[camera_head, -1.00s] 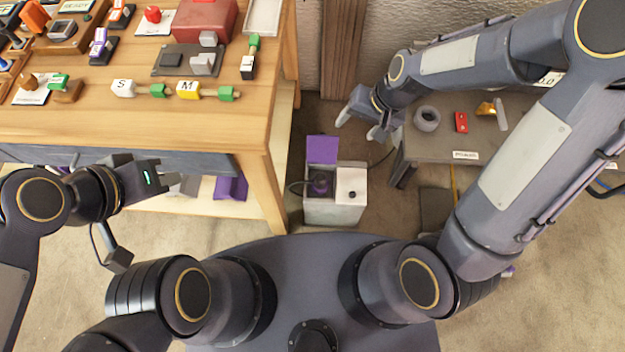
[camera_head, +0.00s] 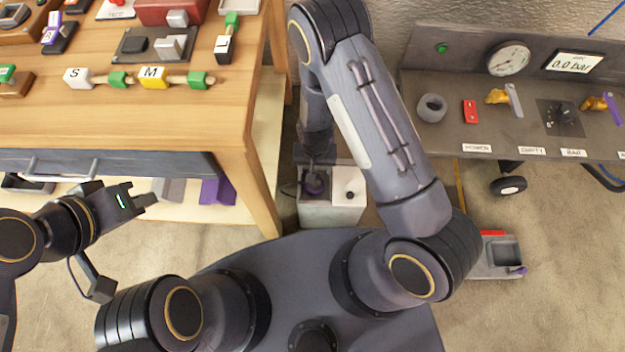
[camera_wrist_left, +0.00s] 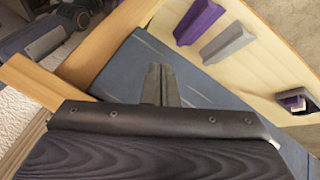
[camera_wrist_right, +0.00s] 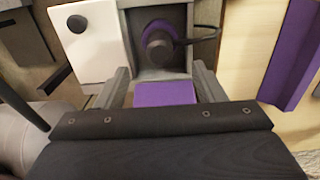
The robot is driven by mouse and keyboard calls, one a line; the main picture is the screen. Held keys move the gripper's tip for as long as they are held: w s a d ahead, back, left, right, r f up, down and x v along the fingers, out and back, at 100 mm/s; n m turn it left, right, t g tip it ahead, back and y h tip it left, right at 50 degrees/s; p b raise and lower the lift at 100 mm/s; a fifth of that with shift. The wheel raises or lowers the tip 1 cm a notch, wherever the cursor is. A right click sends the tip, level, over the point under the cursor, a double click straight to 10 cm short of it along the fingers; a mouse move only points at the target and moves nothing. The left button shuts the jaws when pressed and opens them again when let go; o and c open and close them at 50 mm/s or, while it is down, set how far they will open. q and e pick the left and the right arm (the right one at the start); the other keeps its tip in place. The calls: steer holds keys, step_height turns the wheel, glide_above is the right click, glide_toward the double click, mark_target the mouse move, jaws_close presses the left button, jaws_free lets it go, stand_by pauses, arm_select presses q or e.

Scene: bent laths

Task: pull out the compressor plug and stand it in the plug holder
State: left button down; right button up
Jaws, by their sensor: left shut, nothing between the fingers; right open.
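The plug (camera_wrist_right: 160,46) is a dark round body with a purple ring, in the grey recess of a white floor box (camera_head: 333,208). A dark cable runs from it; it also shows in the head view (camera_head: 313,186). My right gripper (camera_wrist_right: 163,80) is open over the box, its fingers either side of the purple flap (camera_wrist_right: 165,93) and short of the plug in the picture. My right arm partly covers the box in the head view. My left gripper (camera_head: 151,199) is shut and empty beside the table's drawer front. I cannot pick out the plug holder for sure.
The wooden table (camera_head: 120,125) stands left, with its leg close to the box. A grey panel bench (camera_head: 455,128) with gauge, 0.0 bar display and switches is at right. A grey tray (camera_head: 500,258) lies on the floor at lower right.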

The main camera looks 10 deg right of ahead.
step_height(320, 180, down, 9)
steer(key=b, duration=0.7)
stand_by(0.3)
stand_by(1.0)
steer(key=c, duration=1.3)
steer(key=shift+r, duration=0.1)
steer(key=shift+r, duration=0.1)
